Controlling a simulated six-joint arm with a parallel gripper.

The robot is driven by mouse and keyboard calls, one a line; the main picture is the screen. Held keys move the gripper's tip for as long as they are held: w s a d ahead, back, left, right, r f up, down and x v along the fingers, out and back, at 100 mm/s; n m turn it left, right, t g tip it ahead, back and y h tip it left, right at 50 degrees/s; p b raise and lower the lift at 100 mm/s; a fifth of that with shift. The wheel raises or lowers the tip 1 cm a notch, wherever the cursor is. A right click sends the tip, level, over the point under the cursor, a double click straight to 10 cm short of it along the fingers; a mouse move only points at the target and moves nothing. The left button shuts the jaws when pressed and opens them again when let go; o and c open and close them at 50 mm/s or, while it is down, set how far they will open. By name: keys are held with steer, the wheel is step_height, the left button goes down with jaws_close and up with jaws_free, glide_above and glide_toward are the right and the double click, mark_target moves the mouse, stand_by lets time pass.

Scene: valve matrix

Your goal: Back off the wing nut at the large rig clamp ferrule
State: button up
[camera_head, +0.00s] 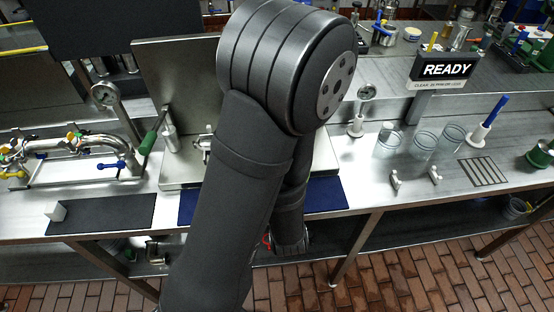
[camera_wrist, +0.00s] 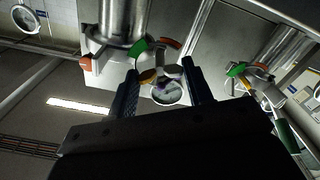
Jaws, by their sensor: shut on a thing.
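In the wrist view my gripper (camera_wrist: 160,70) has its two dark fingers on either side of a small wing nut (camera_wrist: 170,72), and it is shut on it. The nut shows grey metal, with tan and purple patches beside it. A large metal pipe with a ferrule (camera_wrist: 120,28) is just above and left of the fingers. Red and green tabs sit around its clamp. In the head view my arm hides the fingers and the nut; the large clamp cannot be made out there.
A round dial (camera_wrist: 168,95) shows behind the nut. Another pipe with coloured tabs (camera_wrist: 250,72) stands at the right. In the head view, a pipe rig (camera_head: 75,145) is at the bench's left; clear beakers (camera_head: 425,140) and a READY sign (camera_head: 444,70) are at its right.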

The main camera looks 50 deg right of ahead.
steer(key=o, duration=1)
steer(key=v, duration=1.7)
steer(key=shift+a, duration=0.2)
steer(key=shift+d+r, duration=0.1)
steer(key=x, duration=1.1)
stand_by(0.7)
steer(key=shift+s, duration=0.15)
